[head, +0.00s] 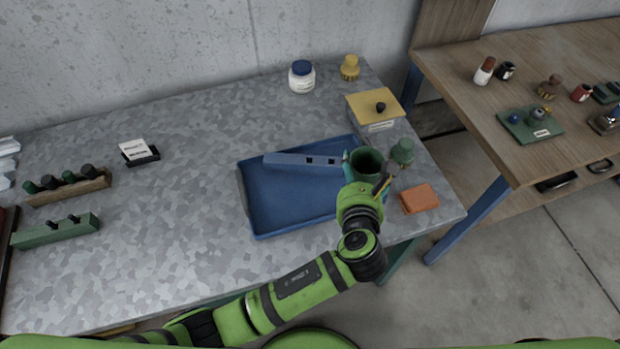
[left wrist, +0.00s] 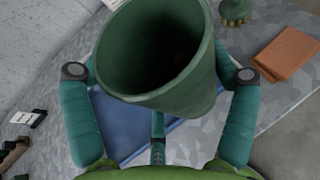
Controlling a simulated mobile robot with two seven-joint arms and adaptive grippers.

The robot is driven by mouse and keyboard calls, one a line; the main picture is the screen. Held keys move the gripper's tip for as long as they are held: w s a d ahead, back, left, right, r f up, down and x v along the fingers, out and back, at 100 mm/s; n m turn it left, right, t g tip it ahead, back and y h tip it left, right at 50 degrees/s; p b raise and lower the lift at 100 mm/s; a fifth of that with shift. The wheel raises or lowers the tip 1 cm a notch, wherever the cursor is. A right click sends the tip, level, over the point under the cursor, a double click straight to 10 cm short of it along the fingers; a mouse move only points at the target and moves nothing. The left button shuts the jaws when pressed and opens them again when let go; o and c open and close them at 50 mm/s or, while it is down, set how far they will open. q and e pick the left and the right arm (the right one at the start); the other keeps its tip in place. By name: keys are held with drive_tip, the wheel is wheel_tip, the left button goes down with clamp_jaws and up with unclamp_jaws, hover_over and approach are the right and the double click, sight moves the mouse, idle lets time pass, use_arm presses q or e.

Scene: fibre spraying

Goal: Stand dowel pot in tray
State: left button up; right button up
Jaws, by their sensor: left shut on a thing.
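The dowel pot is a green, open-topped, empty-looking cup (head: 367,162) near the right end of the blue tray (head: 282,212). My left gripper (head: 368,180) is shut on it. The tray lies partly behind and below the pot. I cannot tell whether the pot's base touches the tray or the table. My right gripper is not in view.
A blue-grey bar with square holes (head: 305,161) lies along the tray's far side.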

use_arm(q)
drive_tip(key=w+a+f+b, duration=0.1)
drive_tip(key=a+f+b, duration=0.2)
drive_tip(key=b, duration=0.1)
drive_tip(key=w+a+f+b, duration=0.2)
drive_tip(key=a+f+b, duration=0.1)
drive_tip(key=f+b, duration=0.1)
drive_tip(key=w+a+f+b, duration=0.1)
drive_tip(key=a+f+b, duration=0.2)
drive_tip(key=b, duration=0.1)
drive_tip(key=shift+w+a+f, duration=0.3)
drive_tip(key=shift+a, duration=0.1)
drive_tip(key=shift+r, duration=0.1)
drive_tip(key=o, duration=1)
drive_tip(key=shift+f, duration=0.2)
